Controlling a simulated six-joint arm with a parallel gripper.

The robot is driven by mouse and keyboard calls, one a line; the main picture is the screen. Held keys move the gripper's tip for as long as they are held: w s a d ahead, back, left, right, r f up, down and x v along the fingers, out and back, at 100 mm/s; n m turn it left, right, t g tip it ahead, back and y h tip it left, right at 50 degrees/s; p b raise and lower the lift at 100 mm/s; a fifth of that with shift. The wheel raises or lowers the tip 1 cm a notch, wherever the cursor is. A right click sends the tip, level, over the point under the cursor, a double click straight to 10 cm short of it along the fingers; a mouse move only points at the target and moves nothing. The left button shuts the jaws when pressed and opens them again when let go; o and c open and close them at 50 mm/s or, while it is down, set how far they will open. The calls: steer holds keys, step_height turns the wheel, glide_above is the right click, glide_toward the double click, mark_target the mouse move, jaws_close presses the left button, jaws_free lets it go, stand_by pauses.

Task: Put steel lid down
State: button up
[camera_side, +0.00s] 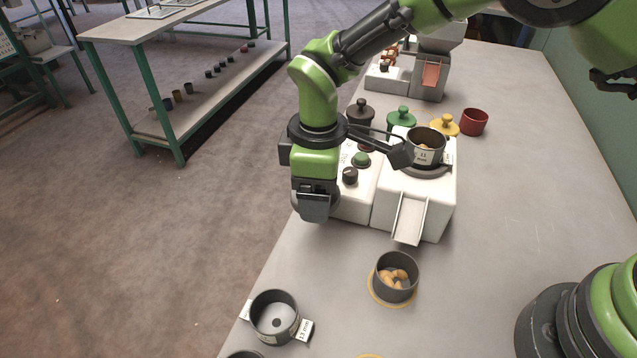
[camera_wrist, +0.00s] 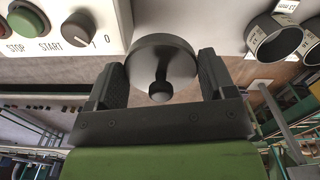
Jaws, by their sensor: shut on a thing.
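A grey steel lid (camera_wrist: 163,48) with a round knob shows in the wrist view, between the two dark fingers of my gripper (camera_wrist: 163,72). The knob faces the camera. My gripper is shut on the lid.
Dark, green (camera_side: 401,118) and yellow (camera_side: 444,125) lids and a red cup (camera_side: 474,122) stand behind the machine. A cup of nuts (camera_side: 395,290) stands before its chute. An open labelled pot (camera_side: 275,325) stands near the table's front left edge. The right table area is clear.

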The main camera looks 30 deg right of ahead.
steer(key=shift+f, duration=0.6)
steer(key=o, duration=0.9)
steer(key=shift+r, duration=0.15)
